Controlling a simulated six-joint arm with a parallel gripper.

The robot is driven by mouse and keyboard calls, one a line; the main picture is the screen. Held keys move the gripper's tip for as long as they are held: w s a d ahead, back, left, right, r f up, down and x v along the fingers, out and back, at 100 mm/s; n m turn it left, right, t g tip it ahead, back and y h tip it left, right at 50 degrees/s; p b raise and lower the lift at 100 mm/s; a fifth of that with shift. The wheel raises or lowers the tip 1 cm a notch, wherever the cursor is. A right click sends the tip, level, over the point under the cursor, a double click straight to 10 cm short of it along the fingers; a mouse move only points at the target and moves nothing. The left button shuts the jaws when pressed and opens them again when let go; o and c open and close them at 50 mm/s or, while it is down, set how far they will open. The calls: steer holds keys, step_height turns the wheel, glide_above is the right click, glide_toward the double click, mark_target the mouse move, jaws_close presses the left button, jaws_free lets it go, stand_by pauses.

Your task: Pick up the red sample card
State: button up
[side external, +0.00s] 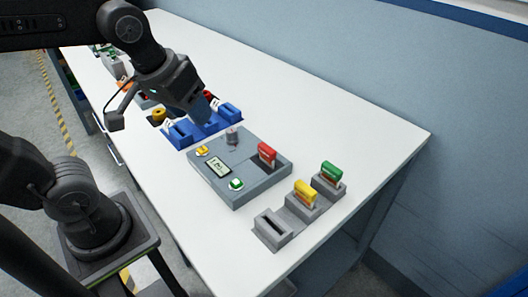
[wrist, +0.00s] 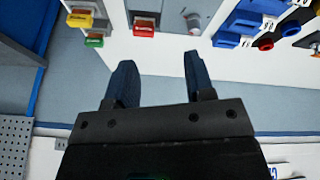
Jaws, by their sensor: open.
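The red sample card (side external: 267,153) stands upright in a slot of the grey device (side external: 237,197), near its right corner. It also shows in the wrist view (wrist: 144,28), at the top and left of centre. My gripper (side external: 205,112) is up and to the left of the card in the side view, over or near the blue holders. In the wrist view my gripper (wrist: 158,60) has its two dark blue fingers spread apart, with nothing between them. The fingertips are partly hidden in the side view.
A grey stepped rack beside the device holds a yellow card (side external: 305,192) and a green card (side external: 331,171); its lowest slot (side external: 271,226) is empty. Blue holders (side external: 179,134) stand behind the device. A small grey knob (side external: 232,136) rises from the device. The white table (side external: 345,125) is clear at right.

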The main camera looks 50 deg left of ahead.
steer(key=w+d+n+g, duration=0.1)
steer(key=w+n+g, duration=0.1)
steer(key=w+n, duration=0.55)
steer(key=n+g, duration=0.3)
steer(key=n, duration=0.4)
glide_above(267, 147)
step_height(267, 147, down, 2)
steer(key=f, duration=0.1)
step_height(267, 147, down, 13)
steer(key=shift+r, duration=0.15)
jaws_close()
